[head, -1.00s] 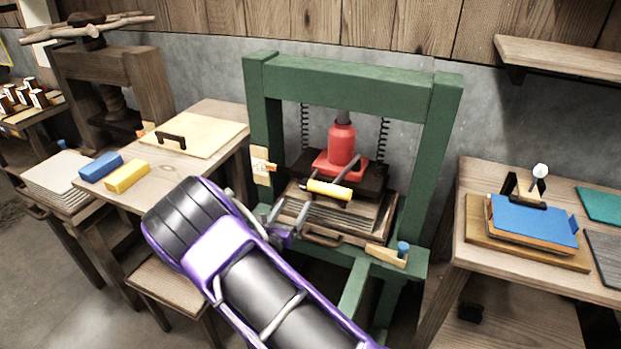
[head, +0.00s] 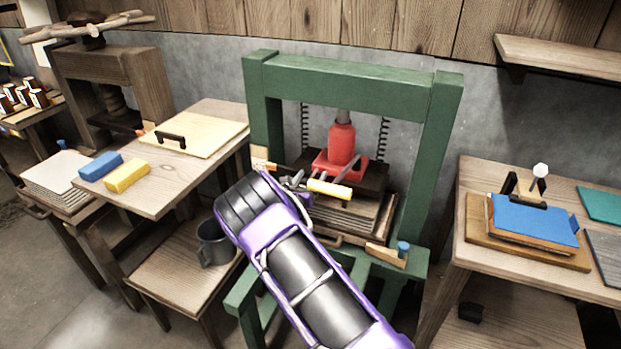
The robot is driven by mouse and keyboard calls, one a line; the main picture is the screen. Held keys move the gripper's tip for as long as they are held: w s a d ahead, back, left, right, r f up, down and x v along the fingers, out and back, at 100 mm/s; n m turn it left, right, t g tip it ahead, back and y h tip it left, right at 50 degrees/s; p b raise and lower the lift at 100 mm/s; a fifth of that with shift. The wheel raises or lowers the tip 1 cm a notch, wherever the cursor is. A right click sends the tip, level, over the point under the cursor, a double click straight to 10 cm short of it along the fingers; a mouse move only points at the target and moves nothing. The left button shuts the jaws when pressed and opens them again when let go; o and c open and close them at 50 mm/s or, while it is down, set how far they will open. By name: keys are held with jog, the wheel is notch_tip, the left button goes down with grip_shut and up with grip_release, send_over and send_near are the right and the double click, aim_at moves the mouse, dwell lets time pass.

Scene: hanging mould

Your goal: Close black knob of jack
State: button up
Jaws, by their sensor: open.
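The red jack (head: 341,145) stands upright inside the green press frame (head: 350,80). A lever with a yellow handle (head: 329,189) sticks out in front of the jack's base. The black knob cannot be made out; it is too small or hidden. My gripper (head: 297,183) is at the end of my purple and black arm, just left of the yellow handle and in front of the jack's left side. Its jaws are open, small in view and partly hidden by my arm. I cannot tell whether it touches anything.
Stacked boards (head: 352,215) lie under the jack. A wooden wedge and a blue-topped item (head: 403,249) sit at the frame's right front. A grey mug (head: 214,243) stands on the low stool to the left. A bench (head: 520,262) with a blue pad stands right.

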grip_shut()
dwell(0.3)
jog(key=shift+m+b, duration=0.3)
jog(key=m+b, duration=0.3)
jog(key=shift+f+m, duration=0.15)
jog(key=shift+m, duration=0.15)
jog(key=m+b, duration=0.5)
jog(key=shift+d+m+h, duration=0.15)
jog(key=shift+m+h, duration=0.15)
jog(key=shift+h, duration=0.1)
jog(key=m+b, duration=0.1)
jog(key=m, duration=0.2)
jog(key=shift+m, duration=0.4)
jog(key=m, duration=0.4)
jog(key=shift+s+d+m, duration=0.1)
jog(key=shift+m, duration=0.3)
